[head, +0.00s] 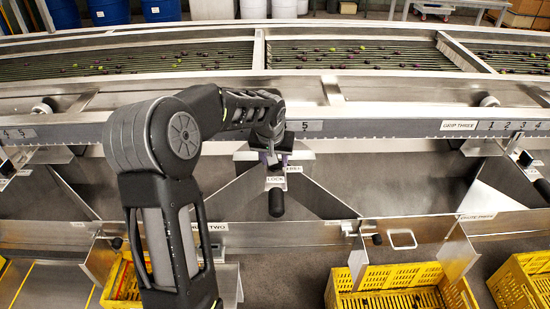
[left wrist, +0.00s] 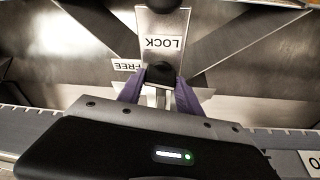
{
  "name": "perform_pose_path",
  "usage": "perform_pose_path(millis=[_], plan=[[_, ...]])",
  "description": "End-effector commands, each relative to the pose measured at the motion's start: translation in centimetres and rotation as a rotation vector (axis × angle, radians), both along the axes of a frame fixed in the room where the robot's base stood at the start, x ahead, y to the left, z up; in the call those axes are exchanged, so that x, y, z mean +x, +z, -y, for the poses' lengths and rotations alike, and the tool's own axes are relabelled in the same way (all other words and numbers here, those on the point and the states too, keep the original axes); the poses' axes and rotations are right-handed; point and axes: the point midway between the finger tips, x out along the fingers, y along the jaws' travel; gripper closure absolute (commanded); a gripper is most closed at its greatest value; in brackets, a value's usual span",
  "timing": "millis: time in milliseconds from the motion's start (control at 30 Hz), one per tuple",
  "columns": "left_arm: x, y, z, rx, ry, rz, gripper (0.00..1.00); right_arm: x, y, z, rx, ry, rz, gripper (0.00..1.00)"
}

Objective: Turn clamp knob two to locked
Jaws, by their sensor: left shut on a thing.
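Clamp knob two is a small black knob (left wrist: 160,75) in the left wrist view, just below a pale plate marked LOCK (left wrist: 163,42). A FREE label (left wrist: 126,65) sits beside it. My left gripper (left wrist: 160,90) has purple fingers on either side of the knob and is shut on it. In the head view my left gripper (head: 274,157) reaches the rail at the middle, and its wrist hides the knob. The LOCK plate (head: 275,181) and a black handle (head: 276,203) hang below it. Which way the knob points is hard to tell. My right gripper is in neither view.
A scaled rail (head: 400,128) runs across the machine, under rollers carrying small fruit. Another clamp's black knob (head: 525,158) is at the right. Sloped metal chutes (head: 320,192) lie below, with yellow crates (head: 395,275) in front. My left arm covers the left-centre.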

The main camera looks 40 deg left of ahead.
Motion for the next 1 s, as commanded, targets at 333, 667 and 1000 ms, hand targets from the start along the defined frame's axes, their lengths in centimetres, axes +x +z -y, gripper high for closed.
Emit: perform_pose_path(millis=[333, 667, 1000], plan=[[-0.1, 0.1, -0.4, -0.003, -0.300, 0.002, 0.99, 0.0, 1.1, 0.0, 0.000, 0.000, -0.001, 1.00], [-0.1, -0.1, -0.5, -0.002, -0.616, 0.001, 0.99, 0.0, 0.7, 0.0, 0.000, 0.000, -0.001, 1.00], [0.0, -0.1, -0.6, -0.002, -0.919, 0.002, 0.99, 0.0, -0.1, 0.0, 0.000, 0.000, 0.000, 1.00]])
